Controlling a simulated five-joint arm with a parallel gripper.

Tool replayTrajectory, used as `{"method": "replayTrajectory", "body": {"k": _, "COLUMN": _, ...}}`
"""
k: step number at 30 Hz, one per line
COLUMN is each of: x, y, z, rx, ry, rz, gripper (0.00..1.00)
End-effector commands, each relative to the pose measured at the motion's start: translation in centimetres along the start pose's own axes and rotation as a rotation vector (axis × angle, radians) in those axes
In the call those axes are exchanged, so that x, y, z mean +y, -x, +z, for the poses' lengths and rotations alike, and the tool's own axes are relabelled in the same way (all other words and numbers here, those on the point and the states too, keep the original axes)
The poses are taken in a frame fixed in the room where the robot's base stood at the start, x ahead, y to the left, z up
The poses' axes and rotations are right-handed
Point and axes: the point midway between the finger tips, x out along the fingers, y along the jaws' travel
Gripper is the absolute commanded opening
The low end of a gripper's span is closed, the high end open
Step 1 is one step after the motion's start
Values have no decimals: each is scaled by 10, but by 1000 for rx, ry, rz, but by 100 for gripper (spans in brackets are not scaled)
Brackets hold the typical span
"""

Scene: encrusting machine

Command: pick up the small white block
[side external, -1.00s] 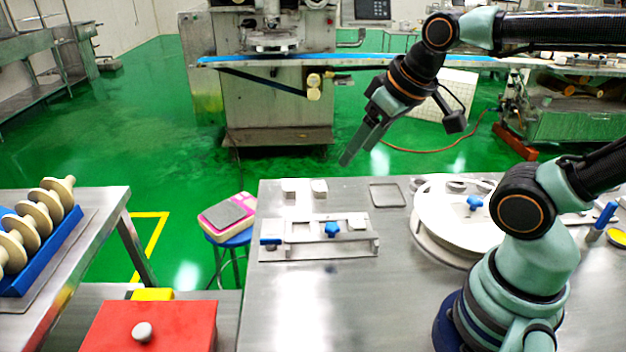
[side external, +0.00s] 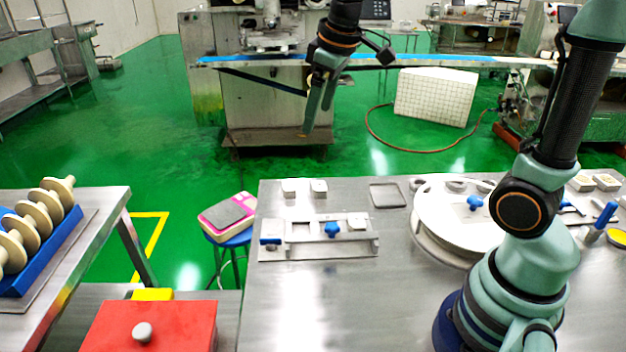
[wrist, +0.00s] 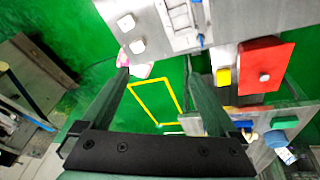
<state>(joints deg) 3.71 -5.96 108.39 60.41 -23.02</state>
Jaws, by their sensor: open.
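Two small white blocks stand side by side at the table's back left corner, a left one (side external: 289,187) and a right one (side external: 319,187). I cannot tell which one the task means. Both also show near the table edge in the wrist view, one at the upper left (wrist: 126,22) and one just below it (wrist: 138,46). My gripper (side external: 315,118) is open and empty. It points down and appears above these blocks in the side view, well clear of them. In the wrist view its two fingers (wrist: 156,76) reach forward with nothing between them.
A metal fixture (side external: 290,252) with blue knobs lies in front of the blocks. A square frame (side external: 387,195) and a white round plate (side external: 436,215) are to the right. A red box (side external: 165,325) and a stool with a pink-edged item (side external: 228,214) are left of the table.

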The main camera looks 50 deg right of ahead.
Motion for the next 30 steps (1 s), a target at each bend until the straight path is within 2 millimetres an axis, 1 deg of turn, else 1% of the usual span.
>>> {"method": "replayTrajectory", "body": {"k": 1, "x": 8, "y": -9, "z": -10, "rx": -22, "ry": 29, "rz": -7, "gripper": 95}}
{"method": "replayTrajectory", "body": {"k": 5, "x": 25, "y": -30, "z": -32, "rx": -68, "ry": 117, "rz": -28, "gripper": 95}}
{"method": "replayTrajectory", "body": {"k": 6, "x": 31, "y": -37, "z": -37, "rx": -83, "ry": 144, "rz": -35, "gripper": 95}}
{"method": "replayTrajectory", "body": {"k": 8, "x": 39, "y": -49, "z": -46, "rx": -102, "ry": 185, "rz": -47, "gripper": 95}}
{"method": "replayTrajectory", "body": {"k": 13, "x": 60, "y": -90, "z": -63, "rx": -155, "ry": 298, "rz": -87, "gripper": 95}}
{"method": "replayTrajectory", "body": {"k": 18, "x": 77, "y": -135, "z": -72, "rx": -201, "ry": 407, "rz": -134, "gripper": 95}}
{"method": "replayTrajectory", "body": {"k": 21, "x": 84, "y": -158, "z": -73, "rx": -219, "ry": 458, "rz": -157, "gripper": 95}}
{"method": "replayTrajectory", "body": {"k": 24, "x": 89, "y": -174, "z": -72, "rx": -231, "ry": 494, "rz": -175, "gripper": 95}}
{"method": "replayTrajectory", "body": {"k": 30, "x": 91, "y": -191, "z": -69, "rx": -240, "ry": 523, "rz": -189, "gripper": 95}}
